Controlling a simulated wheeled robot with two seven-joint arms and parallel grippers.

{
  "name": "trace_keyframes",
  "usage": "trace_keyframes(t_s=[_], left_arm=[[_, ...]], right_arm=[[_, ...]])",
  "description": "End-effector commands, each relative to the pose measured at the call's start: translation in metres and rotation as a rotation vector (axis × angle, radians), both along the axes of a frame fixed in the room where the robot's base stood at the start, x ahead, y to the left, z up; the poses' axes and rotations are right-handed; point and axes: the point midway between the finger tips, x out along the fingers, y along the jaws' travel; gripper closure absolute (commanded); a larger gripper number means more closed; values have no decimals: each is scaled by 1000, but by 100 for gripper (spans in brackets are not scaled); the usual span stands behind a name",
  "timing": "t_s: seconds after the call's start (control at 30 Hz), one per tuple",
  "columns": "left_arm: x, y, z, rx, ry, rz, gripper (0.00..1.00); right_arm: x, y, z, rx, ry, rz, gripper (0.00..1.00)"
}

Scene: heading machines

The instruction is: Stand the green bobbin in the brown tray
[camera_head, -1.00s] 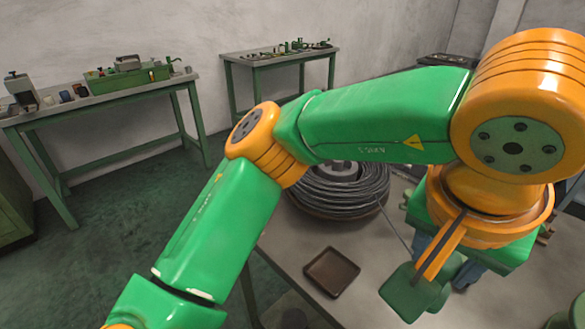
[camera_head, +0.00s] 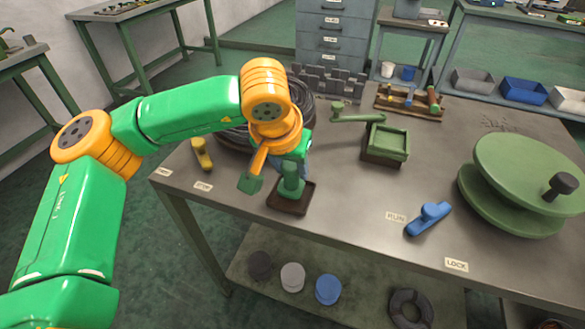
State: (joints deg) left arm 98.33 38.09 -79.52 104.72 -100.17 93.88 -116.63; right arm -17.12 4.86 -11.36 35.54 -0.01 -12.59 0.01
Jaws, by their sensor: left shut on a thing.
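The green bobbin (camera_head: 291,186) is upright at my left gripper (camera_head: 291,168), which points down and is shut on its upper part. The bobbin's lower end is over or inside the brown tray (camera_head: 273,201); I cannot tell whether it touches the tray floor. The tray is a small, shallow square near the table's front left edge. The gripper's own parts hide some of the bobbin's top. My right gripper is not in view.
A green box fixture (camera_head: 386,143), a blue handle (camera_head: 428,218) and a large green reel (camera_head: 522,185) stand to the right. The table's middle is clear.

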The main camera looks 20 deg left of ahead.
Motion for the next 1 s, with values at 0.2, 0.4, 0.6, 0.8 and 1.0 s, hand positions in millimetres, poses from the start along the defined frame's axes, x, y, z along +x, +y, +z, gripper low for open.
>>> trace_keyframes(t_s=[0.2, 0.4, 0.6, 0.8, 1.0], left_arm=[[0, -1, -18, -1, -1, -1, 100], [0, -1, -21, -1, -1, 0, 100], [0, -1, -21, -1, -1, 0, 25], [0, -1, -21, -1, -1, 0, 25], [-5, -2, -6, -3, -5, -1, 25]], right_arm=[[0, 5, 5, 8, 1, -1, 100], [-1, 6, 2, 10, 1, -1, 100], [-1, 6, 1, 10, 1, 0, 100], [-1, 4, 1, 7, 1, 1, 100], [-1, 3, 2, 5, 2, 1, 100]])
